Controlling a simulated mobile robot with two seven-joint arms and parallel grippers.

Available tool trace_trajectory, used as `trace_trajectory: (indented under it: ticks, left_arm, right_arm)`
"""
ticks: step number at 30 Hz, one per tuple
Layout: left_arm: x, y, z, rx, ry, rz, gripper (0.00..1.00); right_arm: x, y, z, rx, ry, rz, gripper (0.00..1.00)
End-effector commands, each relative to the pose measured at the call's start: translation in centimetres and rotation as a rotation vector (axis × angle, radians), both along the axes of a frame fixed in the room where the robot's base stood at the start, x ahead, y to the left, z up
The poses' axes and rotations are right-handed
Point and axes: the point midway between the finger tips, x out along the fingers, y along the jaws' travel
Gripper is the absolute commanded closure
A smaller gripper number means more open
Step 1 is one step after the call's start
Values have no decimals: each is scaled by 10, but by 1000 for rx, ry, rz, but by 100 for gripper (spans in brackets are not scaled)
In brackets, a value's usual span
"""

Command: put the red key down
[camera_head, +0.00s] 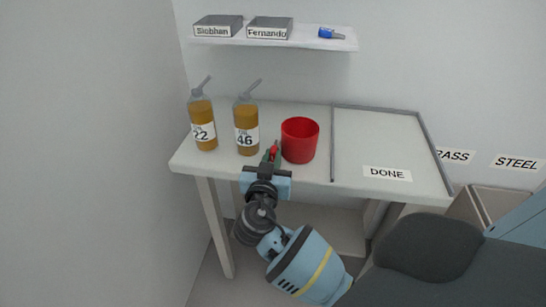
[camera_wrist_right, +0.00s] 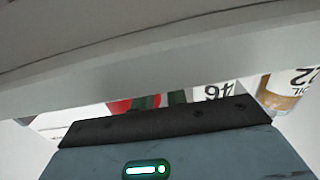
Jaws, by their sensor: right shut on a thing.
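The red key (camera_head: 273,148) shows as a small red piece at the fingertips of my right gripper (camera_head: 271,155). The gripper is shut on it at the table's front edge, between the bottle marked 46 (camera_head: 246,127) and the red cup (camera_head: 300,140). Most of the key is hidden by the fingers, and I cannot tell whether it touches the table. In the right wrist view, the gripper (camera_wrist_right: 160,100) is partly hidden behind a pale edge across the picture. My left gripper is not in view.
Another oil bottle (camera_head: 202,122), marked 22, stands at the table's left. A bordered area marked DONE (camera_head: 387,173) on the right is empty. Above, a shelf (camera_head: 222,40) holds boxes labelled Siobhan (camera_head: 217,28) and Fernando (camera_head: 269,30), and a blue item (camera_head: 330,33).

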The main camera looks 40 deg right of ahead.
Motion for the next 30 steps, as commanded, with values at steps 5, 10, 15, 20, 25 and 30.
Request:
trace_trajectory:
  ticks: [5, 10, 15, 20, 25, 30]
  left_arm:
    - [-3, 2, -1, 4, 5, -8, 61]
    - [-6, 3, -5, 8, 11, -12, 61]
    - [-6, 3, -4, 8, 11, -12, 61]
    - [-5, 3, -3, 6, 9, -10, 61]
    - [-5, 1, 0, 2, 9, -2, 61]
    - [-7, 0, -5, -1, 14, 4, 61]
  right_arm:
    - [0, 0, 0, 1, -1, 0, 100]
    - [0, 0, -3, 1, -1, 1, 81]
    - [0, 0, -3, 1, -1, 1, 77]
    - [0, 0, -2, 0, -1, 0, 77]
    - [-5, 7, 0, 2, 1, 2, 77]
    - [-26, 31, -2, 4, 1, 3, 77]
